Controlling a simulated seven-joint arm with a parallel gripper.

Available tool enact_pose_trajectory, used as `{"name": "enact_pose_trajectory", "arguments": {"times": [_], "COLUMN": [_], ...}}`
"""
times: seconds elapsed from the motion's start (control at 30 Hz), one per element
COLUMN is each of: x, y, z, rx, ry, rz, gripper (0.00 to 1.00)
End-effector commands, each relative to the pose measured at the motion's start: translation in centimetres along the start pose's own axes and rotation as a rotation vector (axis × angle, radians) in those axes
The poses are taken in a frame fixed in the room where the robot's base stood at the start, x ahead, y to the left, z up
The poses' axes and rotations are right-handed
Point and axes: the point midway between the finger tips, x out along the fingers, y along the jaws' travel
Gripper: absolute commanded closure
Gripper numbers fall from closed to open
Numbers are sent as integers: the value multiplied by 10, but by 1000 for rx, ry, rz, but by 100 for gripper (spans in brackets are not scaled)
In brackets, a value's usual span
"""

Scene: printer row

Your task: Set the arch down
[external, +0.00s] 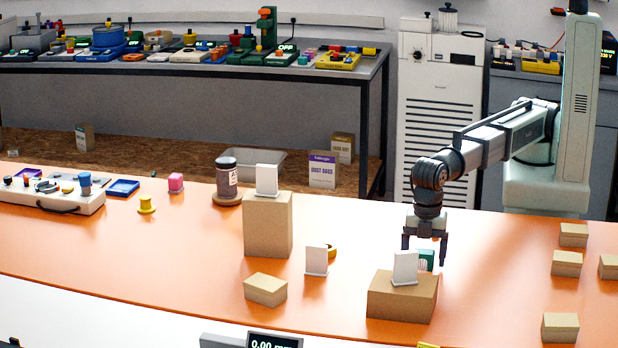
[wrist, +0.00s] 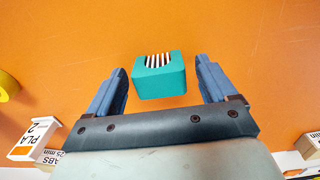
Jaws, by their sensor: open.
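The arch is a small teal block (wrist: 160,84) with a curved notch and white stripes, seen in the wrist view over the orange table. In the external view, the teal arch (external: 427,257) shows partly behind a white card on a cardboard box, its lower part hidden. My gripper (external: 424,252) points down with its fingers spread around the arch. In the wrist view, my gripper (wrist: 162,70) is open, with a gap between the arch and each finger. I cannot tell whether the arch's underside touches the table.
A cardboard box (external: 402,300) with a white card (external: 405,267) stands just in front of my gripper. A taller box (external: 268,225), a low box (external: 265,290) and another white card (external: 316,260) stand to the left. Several small boxes lie right. Orange table between is clear.

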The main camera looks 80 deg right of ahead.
Motion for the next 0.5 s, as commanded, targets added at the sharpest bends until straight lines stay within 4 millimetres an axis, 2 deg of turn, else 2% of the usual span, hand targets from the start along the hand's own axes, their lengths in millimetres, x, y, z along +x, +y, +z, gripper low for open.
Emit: {"name": "enact_pose_trajectory", "arguments": {"times": [0.27, 0.5], "x": [-3, -28], "y": [0, 0], "z": [0, -1], "rx": [0, 0], "ry": [0, 2], "rz": [0, 1], "gripper": [15, 15]}}
